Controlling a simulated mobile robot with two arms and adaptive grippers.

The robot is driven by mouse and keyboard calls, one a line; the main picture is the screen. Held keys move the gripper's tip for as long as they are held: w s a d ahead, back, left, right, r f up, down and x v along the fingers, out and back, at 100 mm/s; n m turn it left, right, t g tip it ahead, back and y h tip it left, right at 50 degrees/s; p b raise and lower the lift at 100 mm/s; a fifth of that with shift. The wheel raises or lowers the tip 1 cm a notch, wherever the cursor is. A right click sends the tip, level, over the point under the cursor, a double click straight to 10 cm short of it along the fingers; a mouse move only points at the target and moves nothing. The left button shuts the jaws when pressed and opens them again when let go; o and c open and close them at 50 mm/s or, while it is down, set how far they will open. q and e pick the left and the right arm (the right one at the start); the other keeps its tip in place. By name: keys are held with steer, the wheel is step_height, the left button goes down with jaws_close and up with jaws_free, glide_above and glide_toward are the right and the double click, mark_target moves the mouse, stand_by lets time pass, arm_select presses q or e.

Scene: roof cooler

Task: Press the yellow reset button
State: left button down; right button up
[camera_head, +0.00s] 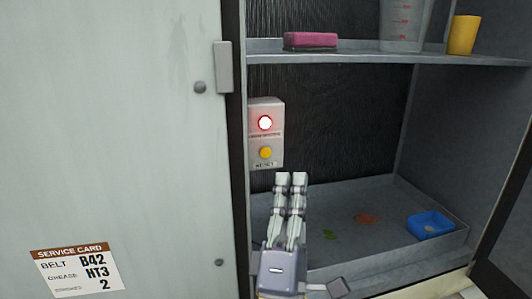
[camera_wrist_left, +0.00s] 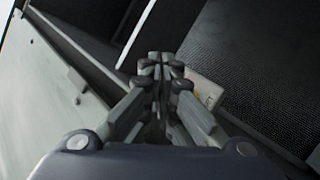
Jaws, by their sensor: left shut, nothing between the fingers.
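My right gripper is not in view.
A shelf (camera_head: 350,58) above holds a pink block (camera_head: 310,40), a clear measuring jug (camera_head: 402,22) and a yellow cup (camera_head: 462,35). A grey tray (camera_head: 430,257) below holds a blue container (camera_head: 430,224). A pale door (camera_head: 120,130) with a service card (camera_head: 77,270) stands left.

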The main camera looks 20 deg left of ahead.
mark_target(265, 153)
arm_select(q)
steer(key=w+a, duration=0.1)
steer(key=w, duration=0.1)
steer(key=w+a, duration=0.3)
steer(key=w, duration=0.1)
steer(key=shift+w+a, duration=0.3)
steer(key=shift+w, duration=0.1)
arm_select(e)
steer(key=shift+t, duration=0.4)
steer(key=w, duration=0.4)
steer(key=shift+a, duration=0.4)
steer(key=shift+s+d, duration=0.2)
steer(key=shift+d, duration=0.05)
arm_select(q)
steer(key=shift+w, duration=0.1)
steer(key=shift+w+a, duration=0.2)
steer(key=shift+w, duration=0.05)
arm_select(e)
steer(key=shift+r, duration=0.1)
